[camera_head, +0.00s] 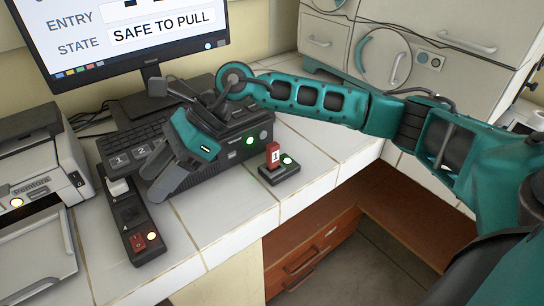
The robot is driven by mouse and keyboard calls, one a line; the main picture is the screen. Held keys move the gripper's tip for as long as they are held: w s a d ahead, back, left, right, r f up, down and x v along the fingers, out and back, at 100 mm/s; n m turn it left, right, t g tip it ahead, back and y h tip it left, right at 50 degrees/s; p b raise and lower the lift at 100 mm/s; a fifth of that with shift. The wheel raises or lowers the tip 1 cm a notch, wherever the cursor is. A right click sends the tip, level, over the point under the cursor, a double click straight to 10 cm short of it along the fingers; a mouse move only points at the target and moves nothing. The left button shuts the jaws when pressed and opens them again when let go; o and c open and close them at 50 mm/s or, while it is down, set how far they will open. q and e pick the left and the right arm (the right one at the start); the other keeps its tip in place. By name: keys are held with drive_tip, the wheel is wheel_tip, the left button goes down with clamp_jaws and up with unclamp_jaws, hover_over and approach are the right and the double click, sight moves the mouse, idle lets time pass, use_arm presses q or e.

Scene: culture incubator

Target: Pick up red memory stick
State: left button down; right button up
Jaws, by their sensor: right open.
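The red memory stick (272,152) stands upright in a small black dock (284,175) with a green light, near the front edge of the white tiled counter. A white label with a dark mark shows on the stick. My right gripper (152,178) is open, its grey fingers pointing down and left over the keyboard and the front of the black computer box. It is well to the left of the stick and apart from it. Nothing shows between its fingers. My left gripper is not in view.
A monitor (130,35) reads "SAFE TO PULL". A black power strip (133,220) with a red switch and a plug lies left of the gripper. A printer (38,165) stands at far left. Bare tiles (225,215) lie in front of the computer box (235,145).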

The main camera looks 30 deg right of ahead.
drive_tip(key=w+d+n+h, duration=0.25)
drive_tip(key=d+h, duration=0.35)
drive_tip(key=d, duration=0.6)
drive_tip(key=r+m+h, duration=0.1)
drive_tip(key=r+h, duration=0.1)
drive_tip(key=h, duration=0.3)
hover_over(273, 155)
drive_tip(key=w, duration=0.2)
drive_tip(key=shift+s+d+f, duration=0.1)
drive_tip(key=shift+s+d, duration=0.15)
wheel_tip(273, 155, down, 7)
drive_tip(key=shift+r, duration=0.2)
drive_tip(key=shift+s+d+f+p, duration=0.1)
drive_tip(key=shift+f+p, duration=0.1)
drive_tip(key=shift+f, duration=1.3)
drive_tip(key=shift+s+d+f+p, duration=0.1)
drive_tip(key=shift+f+p, duration=0.05)
drive_tip(key=shift+f, duration=1.35)
drive_tip(key=shift+c, duration=0.4)
clamp_jaws()
